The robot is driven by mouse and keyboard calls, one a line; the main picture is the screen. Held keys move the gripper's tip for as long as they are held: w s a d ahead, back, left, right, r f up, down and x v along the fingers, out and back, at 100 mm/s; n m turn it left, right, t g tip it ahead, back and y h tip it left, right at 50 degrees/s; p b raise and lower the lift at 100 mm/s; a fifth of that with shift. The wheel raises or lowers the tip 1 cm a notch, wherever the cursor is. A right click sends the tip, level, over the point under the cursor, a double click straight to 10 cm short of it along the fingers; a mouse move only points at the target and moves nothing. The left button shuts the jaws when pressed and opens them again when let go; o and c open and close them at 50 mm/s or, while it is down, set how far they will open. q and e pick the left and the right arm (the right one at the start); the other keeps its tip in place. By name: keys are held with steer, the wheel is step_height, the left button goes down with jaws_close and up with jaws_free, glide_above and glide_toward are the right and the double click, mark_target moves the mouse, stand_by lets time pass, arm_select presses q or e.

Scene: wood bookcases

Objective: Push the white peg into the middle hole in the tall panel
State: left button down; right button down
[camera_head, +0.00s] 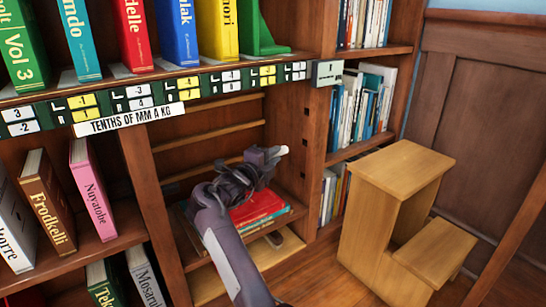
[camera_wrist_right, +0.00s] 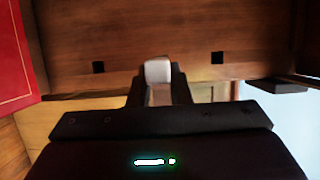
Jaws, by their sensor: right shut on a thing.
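My right gripper (camera_head: 272,155) is shut on the white peg (camera_head: 282,150). The peg's pale end points right, toward the tall wooden panel (camera_head: 312,85), with a small gap showing in the head view. That panel has dark square holes in a vertical row, with the middle hole (camera_head: 306,154) at about the peg's height. In the right wrist view the peg (camera_wrist_right: 158,71) sits between the fingers, and one hole (camera_wrist_right: 98,67) shows on its left and another (camera_wrist_right: 217,57) on its right. The middle hole is hidden there. My left gripper is out of view.
Below my right gripper, red books (camera_head: 258,207) lie on a low shelf. A label rail (camera_head: 150,100) runs along the shelf edge above. A wooden step stool (camera_head: 395,185) stands right of the panel. The bay around the gripper has some free room.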

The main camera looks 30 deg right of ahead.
mark_target(287, 152)
steer(key=shift+w+d, duration=0.2)
steer(key=shift+d, duration=2.65)
steer(key=shift+w+d, duration=0.1)
steer(key=shift+d, duration=0.75)
steer(key=shift+w+d, duration=0.1)
steer(key=shift+d, duration=1.05)
steer(key=c, duration=1.3)
jaws_free()
steer(key=shift+o, duration=0.2)
